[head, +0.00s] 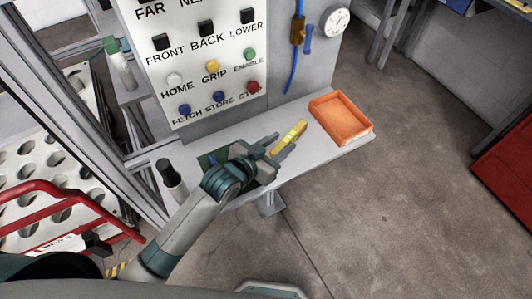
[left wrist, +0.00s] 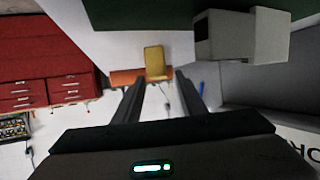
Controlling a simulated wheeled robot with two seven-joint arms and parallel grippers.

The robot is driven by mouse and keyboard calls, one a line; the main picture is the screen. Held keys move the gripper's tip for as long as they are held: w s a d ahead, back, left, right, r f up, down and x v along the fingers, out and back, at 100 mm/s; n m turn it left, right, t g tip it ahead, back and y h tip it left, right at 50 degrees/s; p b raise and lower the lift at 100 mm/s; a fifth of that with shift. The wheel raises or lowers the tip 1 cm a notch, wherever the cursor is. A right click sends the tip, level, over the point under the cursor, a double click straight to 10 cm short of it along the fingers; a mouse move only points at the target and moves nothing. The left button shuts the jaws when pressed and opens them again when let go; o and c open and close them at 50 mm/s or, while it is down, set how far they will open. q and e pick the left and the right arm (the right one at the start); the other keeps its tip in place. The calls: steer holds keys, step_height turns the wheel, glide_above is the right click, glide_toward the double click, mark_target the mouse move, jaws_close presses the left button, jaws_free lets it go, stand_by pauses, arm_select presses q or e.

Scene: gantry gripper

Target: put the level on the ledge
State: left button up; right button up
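The level (head: 291,135) is a small yellow bar with a bright vial, over the grey ledge (head: 325,152) below the button panel. Whether it touches the ledge is hard to tell. My left gripper (head: 277,146) reaches over the ledge from the left, with its fingers on either side of the level's near end. In the left wrist view the level (left wrist: 154,60) shows ahead, between the two fingertips (left wrist: 160,76), with a gap beside it, so the fingers look open. My right gripper is not in view.
An orange tray (head: 341,118) sits on the ledge to the right of the level. A black-topped cylinder (head: 171,180) stands at the ledge's left end. The button panel (head: 205,60) rises behind. A blue cable (head: 293,70) hangs beside it.

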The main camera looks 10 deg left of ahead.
arm_select(q)
steer(key=b+v, duration=0.1)
steer(key=v, duration=0.6)
